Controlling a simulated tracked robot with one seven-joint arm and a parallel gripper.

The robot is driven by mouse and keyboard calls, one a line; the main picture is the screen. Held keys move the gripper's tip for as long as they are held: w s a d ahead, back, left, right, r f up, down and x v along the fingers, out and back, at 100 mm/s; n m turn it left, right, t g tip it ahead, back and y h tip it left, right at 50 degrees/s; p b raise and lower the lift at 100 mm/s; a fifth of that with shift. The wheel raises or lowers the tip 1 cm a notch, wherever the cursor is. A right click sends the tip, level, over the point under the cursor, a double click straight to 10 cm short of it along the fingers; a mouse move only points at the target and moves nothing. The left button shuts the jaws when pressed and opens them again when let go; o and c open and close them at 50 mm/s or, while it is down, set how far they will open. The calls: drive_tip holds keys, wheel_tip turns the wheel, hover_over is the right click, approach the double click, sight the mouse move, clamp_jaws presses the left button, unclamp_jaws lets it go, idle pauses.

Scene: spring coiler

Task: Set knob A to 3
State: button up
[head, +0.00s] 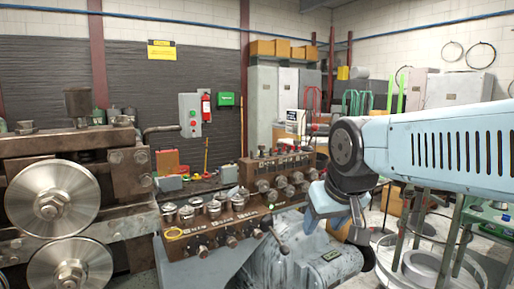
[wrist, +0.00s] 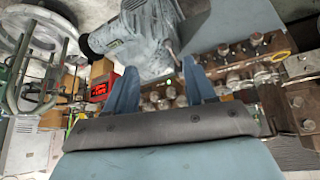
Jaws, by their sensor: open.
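My gripper (head: 338,212) hangs to the right of the coiler in the head view, with its blue fingers pointing down, apart from the knobs. In the wrist view my gripper (wrist: 161,86) shows two blue fingers spread apart with nothing held between them. A brown control block (head: 215,228) carries several round metal knobs on its front and metal pots on top. A second brown block (head: 275,170) behind it has more metal knobs. The lettering is too small to read, so I cannot tell which knob is A or its setting.
Large steel rollers (head: 52,198) stand at the left. A lever with a dark ball end (head: 283,248) sticks out beside the front block. A grey motor housing (head: 318,262) lies below my gripper. A round wire stand (head: 428,262) is at the right.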

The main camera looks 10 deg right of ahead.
drive_tip(key=w+d+r+t+h, duration=0.1)
drive_tip(key=w+d+r+t, duration=0.15)
drive_tip(key=w, duration=0.45)
drive_tip(key=w+d+r+t+h, duration=0.1)
drive_tip(key=w+d+r+t, duration=0.15)
drive_tip(key=w, duration=0.45)
drive_tip(key=n+t+y, duration=0.5)
drive_tip(key=n+y, duration=0.1)
drive_tip(key=y, duration=0.5)
approach(262, 146)
drive_tip(key=x, duration=0.7)
drive_tip(key=d+x, duration=0.1)
drive_tip(key=x, duration=0.3)
drive_tip(key=shift+w+a+f, duration=0.15)
drive_tip(key=shift+w+f, duration=0.1)
drive_tip(key=shift+w, duration=0.15)
drive_tip(key=shift+c, duration=0.4)
drive_tip(key=c, duration=0.8)
